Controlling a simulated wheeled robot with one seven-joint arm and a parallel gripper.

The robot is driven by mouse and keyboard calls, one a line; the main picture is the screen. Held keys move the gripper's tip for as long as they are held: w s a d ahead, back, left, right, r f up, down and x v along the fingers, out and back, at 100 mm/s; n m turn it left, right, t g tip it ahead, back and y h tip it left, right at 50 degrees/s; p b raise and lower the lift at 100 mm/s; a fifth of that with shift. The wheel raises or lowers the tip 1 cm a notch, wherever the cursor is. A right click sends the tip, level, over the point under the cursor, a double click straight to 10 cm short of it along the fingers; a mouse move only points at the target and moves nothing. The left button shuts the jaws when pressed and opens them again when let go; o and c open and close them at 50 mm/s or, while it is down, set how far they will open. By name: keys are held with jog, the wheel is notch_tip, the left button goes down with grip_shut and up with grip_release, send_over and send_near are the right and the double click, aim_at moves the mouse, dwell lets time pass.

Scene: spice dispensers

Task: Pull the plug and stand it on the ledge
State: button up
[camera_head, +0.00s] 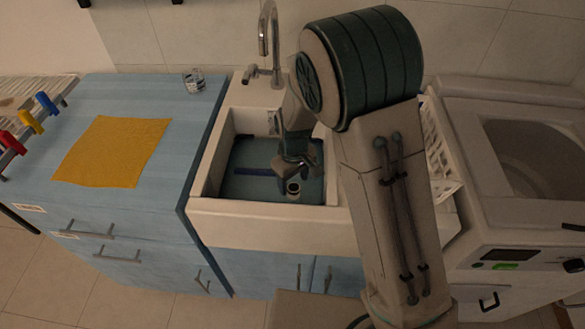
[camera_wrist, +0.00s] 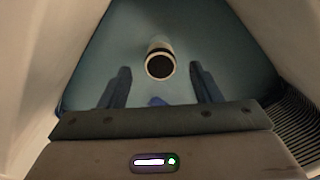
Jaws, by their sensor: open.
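The plug (camera_head: 293,188) is a small pale cylinder with a dark round top, standing in the bluish bottom of the white sink (camera_head: 262,217). In the wrist view the plug (camera_wrist: 160,62) shows beyond my fingertips, roughly centred between them. My gripper (camera_head: 294,169) is down inside the basin, just above and behind the plug in the head view. In the wrist view my gripper (camera_wrist: 161,86) is open with nothing between its fingers. A pale ledge (camera_head: 252,93) runs along the back of the sink by the tap. I cannot tell whether the plug touches a finger.
The tap (camera_head: 265,45) rises behind the basin. A small glass (camera_head: 195,80) and a yellow cloth (camera_head: 112,151) lie on the blue counter at left. A white dish rack (camera_head: 440,150) and a machine (camera_head: 520,200) stand at right. The sink walls close in around my gripper.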

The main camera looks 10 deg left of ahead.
aim_at(294, 197)
notch_tip(294, 197, down, 8)
jog(key=shift+f, duration=0.2)
jog(key=shift+c, duration=0.4)
jog(key=c, duration=1)
jog(key=o, duration=0.4)
jog(key=shift+r, duration=0.1)
jog(key=c, duration=0.3)
